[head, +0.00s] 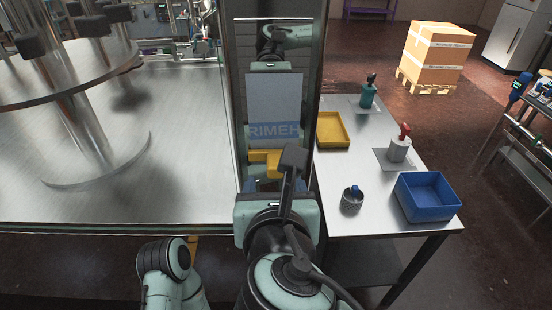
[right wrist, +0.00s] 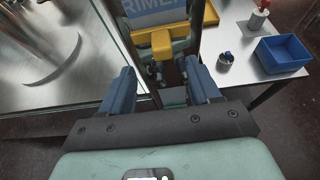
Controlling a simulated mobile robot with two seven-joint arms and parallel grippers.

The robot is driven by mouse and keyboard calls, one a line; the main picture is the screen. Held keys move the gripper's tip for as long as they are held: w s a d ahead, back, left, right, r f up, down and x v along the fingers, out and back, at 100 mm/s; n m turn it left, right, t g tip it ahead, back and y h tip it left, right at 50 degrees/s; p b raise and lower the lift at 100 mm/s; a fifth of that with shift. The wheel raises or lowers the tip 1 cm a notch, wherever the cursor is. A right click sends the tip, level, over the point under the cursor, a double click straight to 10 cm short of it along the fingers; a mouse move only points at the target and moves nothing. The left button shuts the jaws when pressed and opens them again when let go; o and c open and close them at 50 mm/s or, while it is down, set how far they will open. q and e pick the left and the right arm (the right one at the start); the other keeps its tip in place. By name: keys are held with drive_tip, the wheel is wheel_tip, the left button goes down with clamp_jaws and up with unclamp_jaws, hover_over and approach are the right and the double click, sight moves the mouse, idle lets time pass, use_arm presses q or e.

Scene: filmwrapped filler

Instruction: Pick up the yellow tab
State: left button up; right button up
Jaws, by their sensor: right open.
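The yellow tab (head: 264,157) is a small block below the white and blue panel lettered "RIMEH" (head: 274,112), inside a tall dark frame. It also shows in the right wrist view (right wrist: 162,42), ahead of my fingers. My right gripper (head: 264,184) is just on the near side of the tab, partly hidden by its own wrist parts. In the right wrist view its two blue fingers (right wrist: 160,84) are spread, with nothing held between them. The tab lies beyond the fingertips, roughly centred between them. My left gripper is not in view.
A side table to the right holds a yellow tray (head: 332,145), a blue bin (head: 428,214), a dark cup (head: 352,205) and two upright tools. A metal deck with a round platform (head: 75,75) is at left. The tall frame (head: 314,60) closely flanks the panel.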

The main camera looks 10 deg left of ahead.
sight(276, 167)
drive_tip(key=x, duration=0.8)
drive_tip(key=shift+w+d+r, duration=0.1)
drive_tip(key=shift+w+r, duration=0.1)
drive_tip(key=shift+w, duration=0.2)
clamp_jaws()
